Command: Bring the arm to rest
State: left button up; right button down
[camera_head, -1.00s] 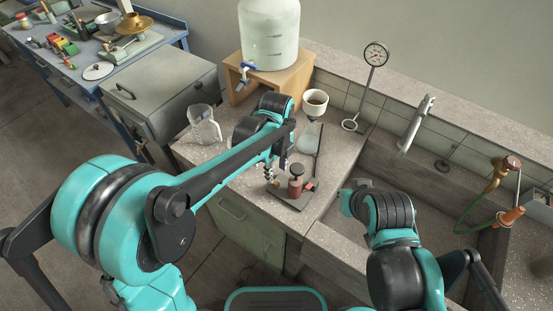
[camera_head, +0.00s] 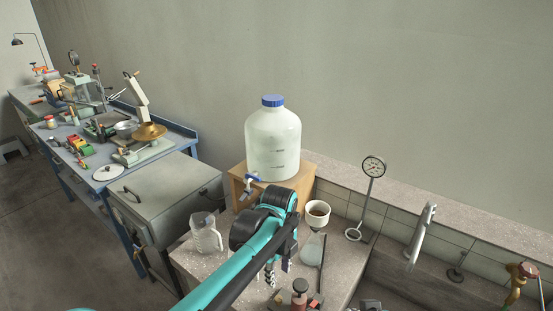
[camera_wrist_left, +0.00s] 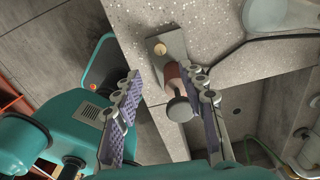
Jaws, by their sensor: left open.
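My left arm (camera_head: 238,272) reaches in from the bottom of the head view over the concrete bench. My left gripper (camera_head: 277,270) points down over the bench top, its fingers apart and empty. In the left wrist view the open jaws (camera_wrist_left: 160,112) show a wide gap. A red-brown piece with a round dark knob (camera_wrist_left: 179,108) on a grey plate (camera_wrist_left: 161,47) appears beyond the jaws, near the right finger. In the head view this knobbed piece (camera_head: 300,288) is at the bottom.
A large bottle (camera_head: 272,140) sits on a wooden stand (camera_head: 238,183) behind. A dial gauge (camera_head: 373,168) and a tap (camera_head: 420,232) are right.

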pick_arm(q)
jog(key=s+a+n+t, duration=0.3)
jog(key=s+a+n, duration=0.3)
jog(key=a+n, duration=0.3)
jog(key=s+a+r+n+t, duration=0.1)
jog(key=s+a+n+t, duration=0.3)
jog(key=n, duration=1.3)
jog(key=s+a, duration=0.3)
jog(key=a, duration=0.2)
jog(key=shift+a, duration=0.35)
